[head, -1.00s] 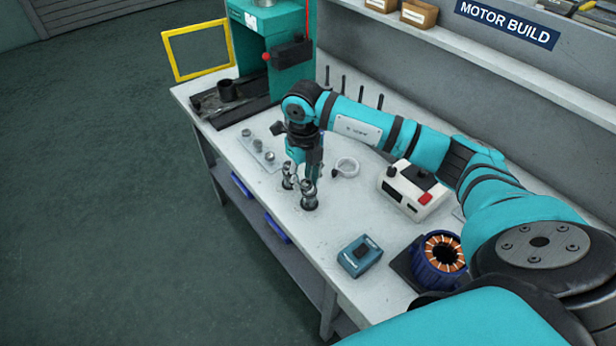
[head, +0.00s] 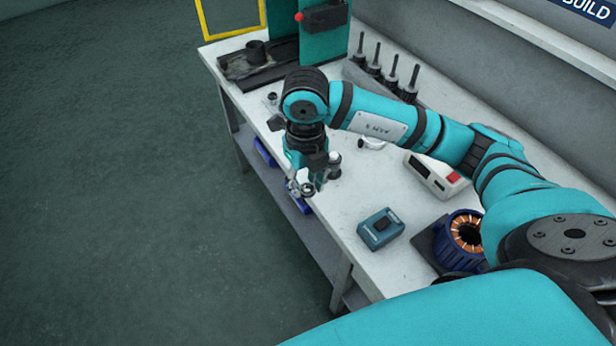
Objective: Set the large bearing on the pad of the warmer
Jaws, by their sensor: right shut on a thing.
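My right gripper (head: 307,186) is shut on a round, shiny metal piece (head: 300,188), which looks like the large bearing. It is small and partly covered by the fingers, above the front edge of the bench. The white device with a red button, which looks like the warmer (head: 431,184), stands to the right on the bench, apart from the gripper. My arm hides its back part, and its pad cannot be made out. Another small metal piece (head: 335,166) stands on the bench just right of the gripper. My left gripper is not in view.
A teal box (head: 380,228) and a blue motor stator with copper windings (head: 463,238) stand toward the front right. A pale ring (head: 372,143) lies behind my arm. Several dark upright tools (head: 392,72) stand at the back. The bench middle is mostly clear.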

